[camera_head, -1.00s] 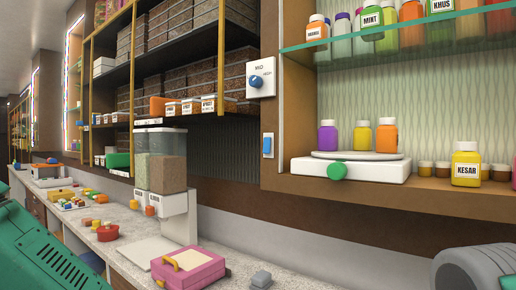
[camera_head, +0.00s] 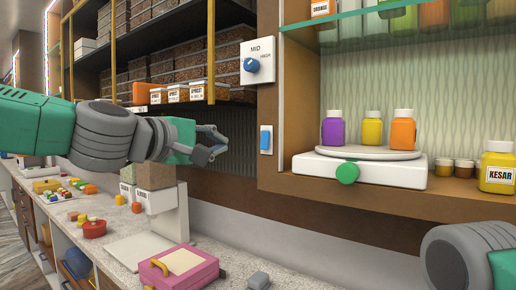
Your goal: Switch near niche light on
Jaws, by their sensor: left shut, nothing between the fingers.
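A blue rocker switch (camera_head: 265,139) on a pale plate is mounted on the wooden side post of the lit niche. My left gripper (camera_head: 222,143) reaches in from the left at about the switch's height. It is shut and empty, and its fingertips are to the left of the switch, apart from it in the picture. A grey and green part of my right arm (camera_head: 468,262) shows at the lower right; its gripper is out of view.
The niche holds a white turntable stand (camera_head: 385,173) with a green knob and bottles, and a KESAR bottle (camera_head: 497,168). A glass shelf (camera_head: 370,14) crosses above.

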